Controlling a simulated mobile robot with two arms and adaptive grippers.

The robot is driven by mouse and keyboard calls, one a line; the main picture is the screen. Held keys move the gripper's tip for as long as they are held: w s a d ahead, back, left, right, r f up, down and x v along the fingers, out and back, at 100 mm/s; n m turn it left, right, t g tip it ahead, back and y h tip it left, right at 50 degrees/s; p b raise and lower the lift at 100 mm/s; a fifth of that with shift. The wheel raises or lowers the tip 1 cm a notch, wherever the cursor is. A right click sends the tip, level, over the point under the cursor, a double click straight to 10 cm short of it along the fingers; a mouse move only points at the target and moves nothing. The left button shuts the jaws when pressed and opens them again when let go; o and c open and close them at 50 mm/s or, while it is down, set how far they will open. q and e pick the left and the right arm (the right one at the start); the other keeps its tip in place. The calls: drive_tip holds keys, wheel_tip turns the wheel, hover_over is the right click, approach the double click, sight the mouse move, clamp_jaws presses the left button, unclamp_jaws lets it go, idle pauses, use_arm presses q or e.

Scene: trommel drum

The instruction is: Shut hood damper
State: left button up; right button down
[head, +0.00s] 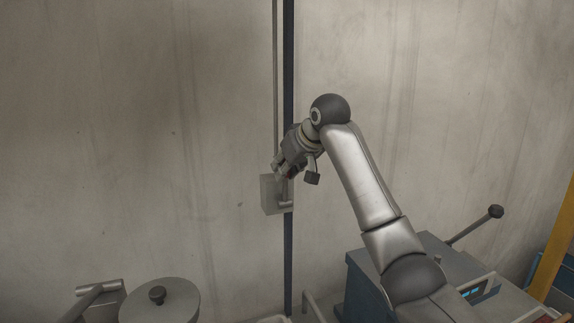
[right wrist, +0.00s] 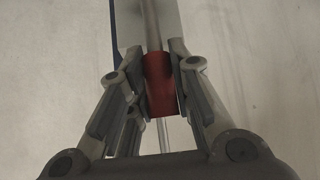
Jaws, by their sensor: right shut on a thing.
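My right gripper (head: 284,172) is at a small grey box (head: 270,196) on a dark blue upright post (head: 288,250) against the wall. In the right wrist view, my right gripper (right wrist: 162,85) has its two fingers on either side of a red cylindrical grip (right wrist: 160,84) and is shut on it. A thin grey rod (right wrist: 152,25) runs on from the red grip, in front of a grey plate. In the head view the red grip is mostly hidden by the fingers. A short grey bar (head: 285,204) shows on the front of the box. My left gripper is not in view.
A thin vertical rod (head: 275,80) runs up beside the post. A blue-grey machine (head: 360,290) with a black-knobbed lever (head: 495,212) stands at lower right. A round lid with a knob (head: 160,302) is at lower left. A yellow post (head: 555,245) stands far right.

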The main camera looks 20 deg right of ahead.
drive_tip(key=shift+w+r, duration=0.2)
drive_tip(key=shift+w, duration=0.05)
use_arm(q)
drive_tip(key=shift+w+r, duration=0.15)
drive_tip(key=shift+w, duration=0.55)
use_arm(e)
drive_tip(key=shift+w+g, duration=0.1)
drive_tip(key=shift+g, duration=0.3)
drive_tip(key=c, duration=1.6)
unclamp_jaws()
drive_tip(key=o, duration=0.3)
drive_tip(key=shift+w+f, duration=0.15)
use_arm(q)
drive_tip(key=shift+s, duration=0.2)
use_arm(e)
drive_tip(key=v, duration=1.2)
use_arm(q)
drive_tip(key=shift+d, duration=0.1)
use_arm(e)
drive_tip(key=shift+f, duration=0.1)
